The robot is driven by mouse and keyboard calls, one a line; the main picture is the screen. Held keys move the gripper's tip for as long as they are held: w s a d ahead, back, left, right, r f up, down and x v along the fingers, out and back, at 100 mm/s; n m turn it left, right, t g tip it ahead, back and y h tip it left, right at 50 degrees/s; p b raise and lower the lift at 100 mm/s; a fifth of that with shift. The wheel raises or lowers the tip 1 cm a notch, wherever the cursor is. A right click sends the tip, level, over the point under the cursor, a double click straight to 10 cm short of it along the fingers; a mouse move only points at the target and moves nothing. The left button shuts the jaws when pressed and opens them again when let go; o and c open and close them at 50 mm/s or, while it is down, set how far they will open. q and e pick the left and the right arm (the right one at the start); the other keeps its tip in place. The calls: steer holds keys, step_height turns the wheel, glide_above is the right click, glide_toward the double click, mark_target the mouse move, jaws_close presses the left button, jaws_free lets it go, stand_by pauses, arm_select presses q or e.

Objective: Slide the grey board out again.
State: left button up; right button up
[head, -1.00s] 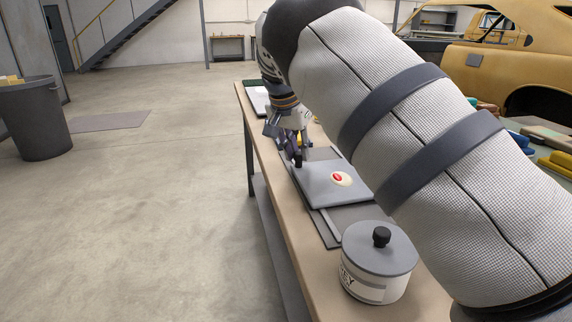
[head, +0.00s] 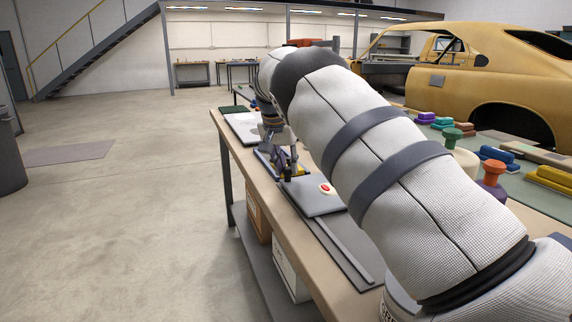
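The grey board (head: 312,196) lies flat on the bench, at the far part of a darker grey base (head: 335,245) with a raised strip along it. A small red and cream spot (head: 327,189) shows on top of the board. My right gripper (head: 286,174) points down at the board's far left edge, close to it or touching it. Its fingers are small and dark, so I cannot tell whether they are open or shut on the board. My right arm hides the board's right side. My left gripper is out of view.
A grey-lidded canister (head: 395,306) stands at the near end, mostly hidden by my arm. A white sheet (head: 243,128) lies at the bench's far end. Boxes (head: 290,272) sit on the shelf below. Knobs and coloured blocks (head: 552,180) stand on a green surface at right.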

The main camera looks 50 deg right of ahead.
steer(key=o, duration=0.4)
steer(key=shift+w+d, duration=0.1)
steer(key=shift+w, duration=0.2)
steer(key=shift+s, duration=0.1)
steer(key=v, duration=1.2)
steer(key=shift+f, duration=0.1)
